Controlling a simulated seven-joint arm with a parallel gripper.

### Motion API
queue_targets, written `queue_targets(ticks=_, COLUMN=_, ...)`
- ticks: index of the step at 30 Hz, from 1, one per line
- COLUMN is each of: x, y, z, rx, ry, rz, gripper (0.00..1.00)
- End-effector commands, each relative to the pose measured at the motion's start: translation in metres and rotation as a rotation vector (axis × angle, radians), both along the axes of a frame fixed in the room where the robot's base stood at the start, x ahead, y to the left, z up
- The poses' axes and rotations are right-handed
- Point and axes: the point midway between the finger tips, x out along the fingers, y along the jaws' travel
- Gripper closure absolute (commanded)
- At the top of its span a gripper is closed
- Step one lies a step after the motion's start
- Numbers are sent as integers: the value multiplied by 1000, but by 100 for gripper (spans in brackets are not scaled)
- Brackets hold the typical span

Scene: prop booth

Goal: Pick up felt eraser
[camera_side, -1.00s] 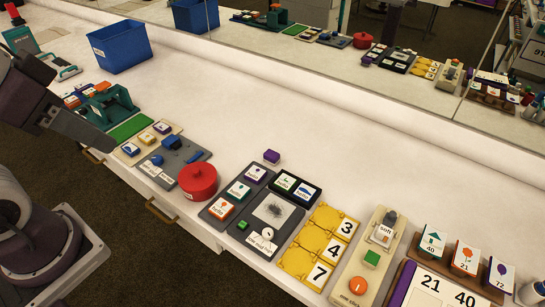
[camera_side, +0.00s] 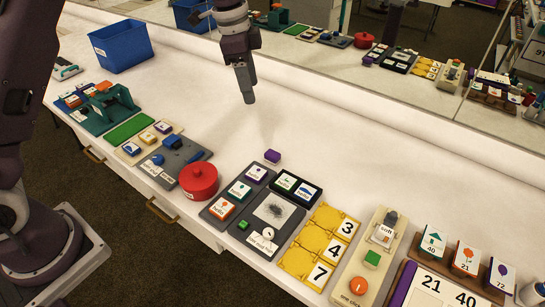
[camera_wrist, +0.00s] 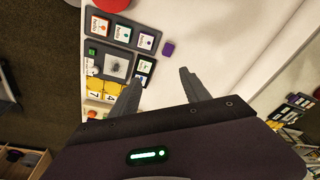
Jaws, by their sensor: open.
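A small purple block (camera_side: 272,156), which looks like the felt eraser, lies on the white bench top just behind the grey board with picture cards. It also shows in the wrist view (camera_wrist: 168,49), beyond my fingertips and roughly between their lines. My gripper (camera_side: 247,100) hangs in the air above the bench, up and left of the block in the side view. In the wrist view my gripper's two fingers (camera_wrist: 160,80) are spread apart with nothing between them. The gripper and block are apart.
The grey board (camera_side: 270,212) and a red round pot (camera_side: 198,183) stand in front of the block. A yellow number tray (camera_side: 313,243) lies to the right. A blue bin (camera_side: 122,47) stands at the back left. The bench behind the block is clear, up to the mirror.

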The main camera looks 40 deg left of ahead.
Motion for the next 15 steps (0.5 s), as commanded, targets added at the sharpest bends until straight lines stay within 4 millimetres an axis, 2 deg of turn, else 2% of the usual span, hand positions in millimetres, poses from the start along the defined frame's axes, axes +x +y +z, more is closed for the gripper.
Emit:
queue_targets(ticks=1, x=21, y=-3, z=-40, rx=40, ry=26, rz=-110, gripper=45)
queue_targets(ticks=3, x=41, y=-7, z=-87, rx=84, ry=49, rz=-272, gripper=45)
queue_targets(ticks=6, x=55, y=-14, z=-138, rx=127, ry=73, rz=-455, gripper=45)
queue_targets(ticks=9, x=59, y=-18, z=-166, rx=145, ry=88, rz=-557, gripper=45)
queue_targets(ticks=15, x=59, y=-20, z=-195, rx=149, ry=94, rz=-587, gripper=45)
